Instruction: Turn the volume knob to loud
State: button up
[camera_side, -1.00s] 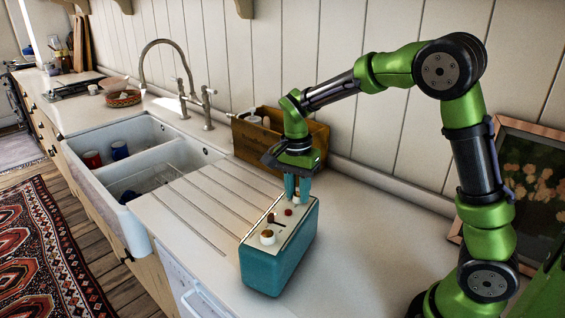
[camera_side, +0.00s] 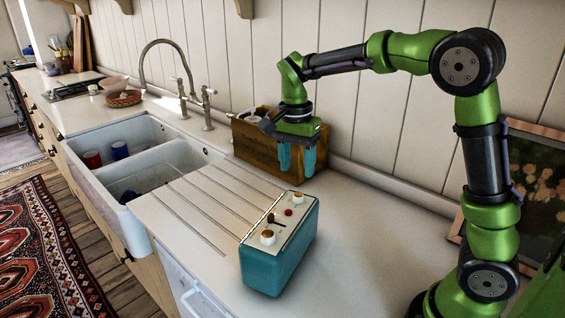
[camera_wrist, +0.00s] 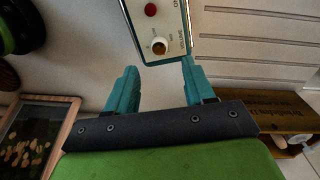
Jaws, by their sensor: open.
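A teal radio (camera_side: 277,265) with a cream top panel stands on the counter. The volume knob (camera_side: 298,198), pale with a brown top, is at the panel's far end, by a red button (camera_side: 288,212). The wrist view shows the volume knob (camera_wrist: 160,46) beside the printed word VOLUME; its exact setting is too small to read. My gripper (camera_side: 296,170) is open and empty, raised above and behind the knob, not touching it. In the wrist view its teal fingers (camera_wrist: 159,70) are apart, with the knob beyond them.
A second knob (camera_side: 268,237) and a small dark lever (camera_side: 275,221) sit on the same panel. A wooden crate (camera_side: 257,150) stands by the wall behind my gripper. The sink (camera_side: 128,190) is to the left. The counter right of the radio is clear.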

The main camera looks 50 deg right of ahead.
notch_tip(320, 180, up, 10)
jog(key=shift+w+f, duration=0.15)
jog(key=shift+w, duration=0.05)
jog(key=s+a+f+n+t, duration=0.1)
jog(key=s+f+n+t, duration=0.1)
jog(key=s+n, duration=0.2)
jog(key=s+a+f+n+t+y, duration=0.1)
jog(key=s+a+f+n+t, duration=0.1)
jog(key=s, duration=0.5)
jog(key=s+a+f+n+t+y, duration=0.1)
jog(key=s+a+f+n+t, duration=0.1)
jog(key=s+n, duration=0.3)
jog(key=shift+s+n+t, duration=0.3)
jog(key=shift+s+t, duration=0.35)
jog(key=shift+t, duration=0.25)
